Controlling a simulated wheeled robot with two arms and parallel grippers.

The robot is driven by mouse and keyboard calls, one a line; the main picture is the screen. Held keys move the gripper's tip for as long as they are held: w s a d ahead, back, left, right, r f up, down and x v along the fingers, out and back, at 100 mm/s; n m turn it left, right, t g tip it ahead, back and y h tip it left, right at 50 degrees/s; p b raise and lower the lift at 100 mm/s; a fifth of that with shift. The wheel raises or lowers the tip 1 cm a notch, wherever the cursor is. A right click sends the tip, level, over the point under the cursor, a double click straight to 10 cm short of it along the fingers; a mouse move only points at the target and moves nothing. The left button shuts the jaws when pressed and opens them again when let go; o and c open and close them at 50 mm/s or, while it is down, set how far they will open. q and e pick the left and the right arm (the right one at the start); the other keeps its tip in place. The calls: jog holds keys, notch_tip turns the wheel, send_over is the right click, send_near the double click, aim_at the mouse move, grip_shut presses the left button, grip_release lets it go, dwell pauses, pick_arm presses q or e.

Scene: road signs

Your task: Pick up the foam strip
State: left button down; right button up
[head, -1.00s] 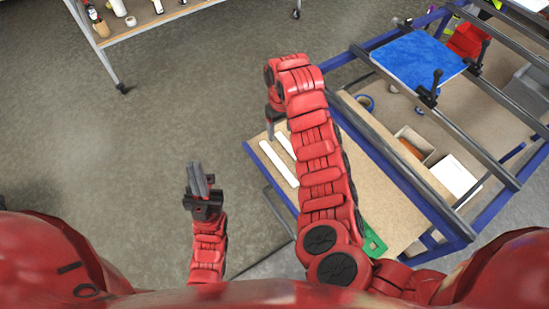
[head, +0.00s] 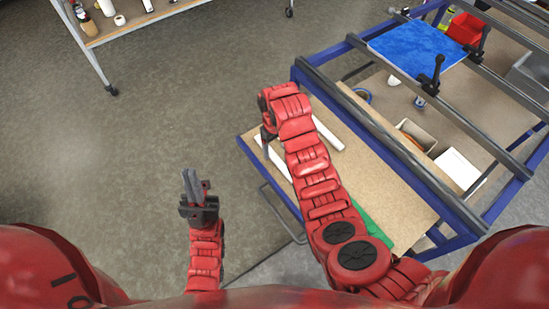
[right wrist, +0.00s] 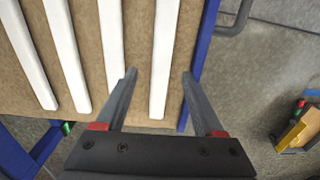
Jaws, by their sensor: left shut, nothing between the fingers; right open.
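Several white foam strips lie parallel on the brown board of a blue-framed bench. In the head view one strip (head: 328,133) shows right of my right arm and another (head: 272,155) lies beside my right gripper (head: 268,140), partly hidden by the arm. In the right wrist view the open right gripper (right wrist: 158,76) is over the board's edge. The nearest strip (right wrist: 164,55) runs between its two fingers, not gripped. Whether the fingers are at the strip's height cannot be told. My left gripper (head: 192,187) is shut and empty over the floor, away from the bench.
A green item (head: 375,222) lies on the board, partly behind my right arm. The bench's blue and grey rails (head: 390,165) rise right of the board. A blue mat (head: 418,50) sits further back. Open floor lies left; a shelf trolley (head: 110,22) stands at the upper left.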

aim_at(274, 157)
jog(key=shift+f+p, duration=0.7)
jog(key=shift+f, duration=1.05)
jog(key=shift+s, duration=0.1)
grip_shut()
